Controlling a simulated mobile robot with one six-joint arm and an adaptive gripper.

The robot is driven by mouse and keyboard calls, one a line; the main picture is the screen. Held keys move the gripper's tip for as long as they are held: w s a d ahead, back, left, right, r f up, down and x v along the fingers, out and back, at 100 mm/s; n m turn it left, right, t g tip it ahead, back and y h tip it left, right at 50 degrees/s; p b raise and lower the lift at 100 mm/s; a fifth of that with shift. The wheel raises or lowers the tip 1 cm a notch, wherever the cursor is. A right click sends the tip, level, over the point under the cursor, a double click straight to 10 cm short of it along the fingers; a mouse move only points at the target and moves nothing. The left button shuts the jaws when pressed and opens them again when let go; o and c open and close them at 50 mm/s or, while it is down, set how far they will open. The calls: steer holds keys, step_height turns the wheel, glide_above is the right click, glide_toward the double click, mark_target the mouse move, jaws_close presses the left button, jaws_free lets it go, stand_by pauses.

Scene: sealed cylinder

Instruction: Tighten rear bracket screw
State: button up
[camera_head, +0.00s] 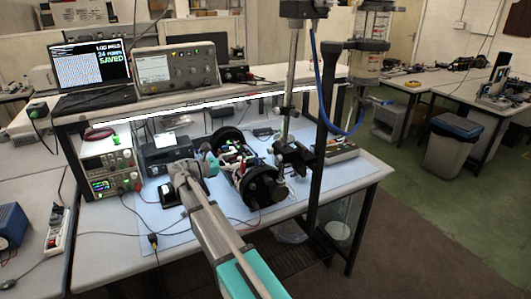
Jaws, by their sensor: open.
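The cylinder assembly (243,166) lies on the blue mat of the workbench. It has black round end rings, with boards and coloured wires between them. Its near black end (266,188) faces the lower right. The rear bracket and its screw are too small to make out. My arm reaches up from the bottom of the picture. My gripper (211,164) is at the left side of the cylinder, small and partly hidden by my own wrist. It is open. I cannot tell whether it touches the cylinder, and no screwdriver is clearly visible in it.
A power supply (109,169) stands left on the bench. A laptop (91,69) and oscilloscope (172,66) sit on the shelf above. A vertical stand (289,90) rises just behind the cylinder. Cables cross the blue mat (340,181), whose right part is mostly clear.

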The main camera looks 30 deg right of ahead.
mark_target(268, 151)
steer(key=shift+d, duration=0.1)
steer(key=shift+w+d, duration=0.2)
steer(key=shift+d, duration=6.6)
jaws_close()
steer(key=shift+a+f, duration=0.1)
steer(key=shift+a, duration=0.35)
steer(key=shift+d, duration=0.35)
